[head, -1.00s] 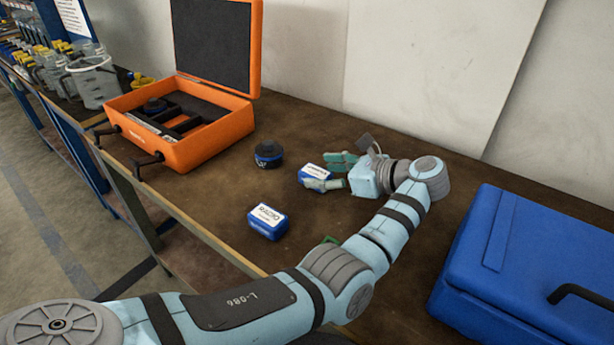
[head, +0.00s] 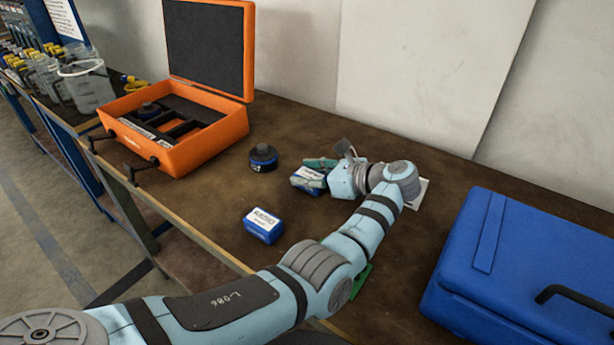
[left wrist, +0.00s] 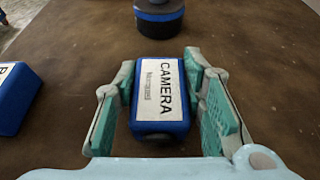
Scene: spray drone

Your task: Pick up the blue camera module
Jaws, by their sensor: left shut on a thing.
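The blue camera module (left wrist: 160,92) has a white label reading CAMERA and sits between the fingers of my left gripper (left wrist: 163,100) in the left wrist view. In the head view the module (head: 308,181) is partly covered by the left gripper (head: 314,172). The gripper is shut on the module's sides. The module is at the table top; I cannot tell whether it is lifted. My right gripper is in neither view.
A second blue labelled box (head: 263,226) lies nearer the table edge. A dark round part (head: 263,157) stands behind the module. An open orange case (head: 205,147) is at the left, and a large blue case (head: 520,265) at the right. Bare table (head: 295,120) shows behind.

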